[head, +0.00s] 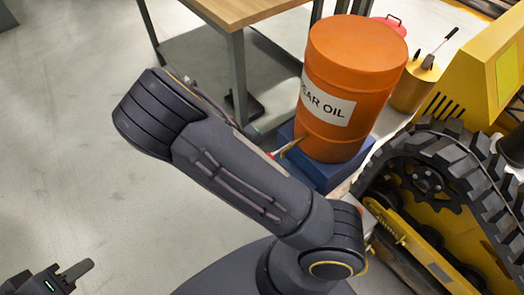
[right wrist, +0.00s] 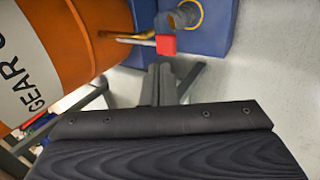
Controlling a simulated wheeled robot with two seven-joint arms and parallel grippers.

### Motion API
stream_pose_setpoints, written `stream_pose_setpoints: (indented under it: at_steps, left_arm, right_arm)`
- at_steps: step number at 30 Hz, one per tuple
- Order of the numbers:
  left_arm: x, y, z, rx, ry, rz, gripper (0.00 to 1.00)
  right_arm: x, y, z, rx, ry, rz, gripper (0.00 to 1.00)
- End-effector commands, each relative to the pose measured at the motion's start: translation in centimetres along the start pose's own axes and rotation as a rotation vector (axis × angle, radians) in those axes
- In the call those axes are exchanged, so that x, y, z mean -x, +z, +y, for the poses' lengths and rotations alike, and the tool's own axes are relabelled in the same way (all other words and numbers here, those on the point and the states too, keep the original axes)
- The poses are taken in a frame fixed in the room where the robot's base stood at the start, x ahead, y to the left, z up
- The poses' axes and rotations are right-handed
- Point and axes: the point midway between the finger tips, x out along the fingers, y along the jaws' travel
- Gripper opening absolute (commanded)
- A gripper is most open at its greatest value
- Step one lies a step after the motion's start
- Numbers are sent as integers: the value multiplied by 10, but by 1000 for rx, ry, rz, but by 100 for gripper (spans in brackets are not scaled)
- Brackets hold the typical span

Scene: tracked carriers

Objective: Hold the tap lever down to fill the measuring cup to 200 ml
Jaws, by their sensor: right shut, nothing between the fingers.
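An orange drum (head: 352,75) labelled as gear oil stands on a blue block (head: 322,175). A brass tap (head: 291,147) sticks out low on its side. In the right wrist view the red tap lever (right wrist: 166,44) shows beside the blue block (right wrist: 208,32). My right gripper (right wrist: 158,68) is shut and empty, its tips just short of the lever in that view; contact is not clear. My arm hides this gripper in the head view. My left gripper (head: 76,270) is partly cut off at the bottom left. I cannot clearly identify the measuring cup; a yellow-rimmed grey piece (right wrist: 187,14) is near the lever.
A wood-topped table (head: 240,12) stands at the back. A black track (head: 450,165) with yellow machinery is on the right. A brass-coloured pot (head: 412,90) with a brush stands behind the track. The grey floor on the left is clear.

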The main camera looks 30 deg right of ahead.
Motion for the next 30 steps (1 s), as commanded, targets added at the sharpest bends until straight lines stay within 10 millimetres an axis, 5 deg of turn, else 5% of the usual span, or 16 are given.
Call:
stream_pose_setpoints:
  at_steps: [6,30]
  left_arm:
    - [6,-3,3,0,0,0,36]
    - [6,-3,3,0,0,0,36]
  right_arm:
    - [19,0,3,0,0,-1,0]
    - [20,0,3,0,0,-1,0]
